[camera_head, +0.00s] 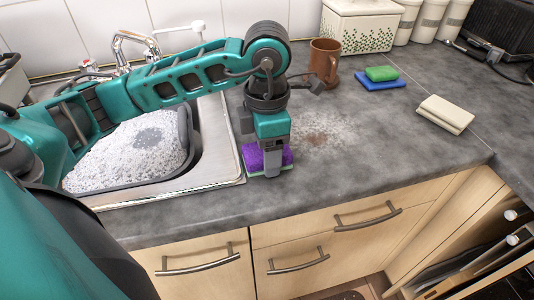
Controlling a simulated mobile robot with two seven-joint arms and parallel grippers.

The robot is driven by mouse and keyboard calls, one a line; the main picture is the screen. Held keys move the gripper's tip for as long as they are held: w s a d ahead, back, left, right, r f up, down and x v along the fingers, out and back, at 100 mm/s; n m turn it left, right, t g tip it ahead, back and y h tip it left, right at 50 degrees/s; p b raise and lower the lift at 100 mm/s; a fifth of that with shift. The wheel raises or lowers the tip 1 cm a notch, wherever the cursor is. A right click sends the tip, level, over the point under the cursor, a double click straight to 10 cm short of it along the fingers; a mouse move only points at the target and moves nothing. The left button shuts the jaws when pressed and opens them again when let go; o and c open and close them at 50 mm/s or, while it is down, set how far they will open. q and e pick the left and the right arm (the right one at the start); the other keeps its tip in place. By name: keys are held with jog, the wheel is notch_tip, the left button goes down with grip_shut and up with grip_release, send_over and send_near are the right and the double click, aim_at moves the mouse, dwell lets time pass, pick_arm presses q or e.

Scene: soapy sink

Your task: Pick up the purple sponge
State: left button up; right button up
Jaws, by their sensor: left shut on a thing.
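The purple sponge (253,161) has a thin green layer at its lower edge. It is at the front of the grey counter (375,165), just right of the sink. My left gripper (271,168) points straight down and is shut on the sponge. Its fingers hide the sponge's middle. I cannot tell whether the sponge rests on the counter or is slightly above it. My right gripper is not in view.
The soapy sink (222,150) is at the left, with a faucet (122,50) behind. A brown mug (325,60), a green sponge (381,73) on a blue one (380,84), and cream sponges (446,113) are further back. A pale powdery patch (318,135) lies nearby.

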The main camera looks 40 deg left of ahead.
pick_arm(q)
jog(key=shift+c, duration=1.4)
jog(key=shift+r, duration=0.15)
notch_tip(320, 180, up, 20)
jog(key=p, duration=0.5)
jog(key=o, duration=0.5)
jog(key=shift+f, duration=0.2)
jog(key=c, duration=0.3)
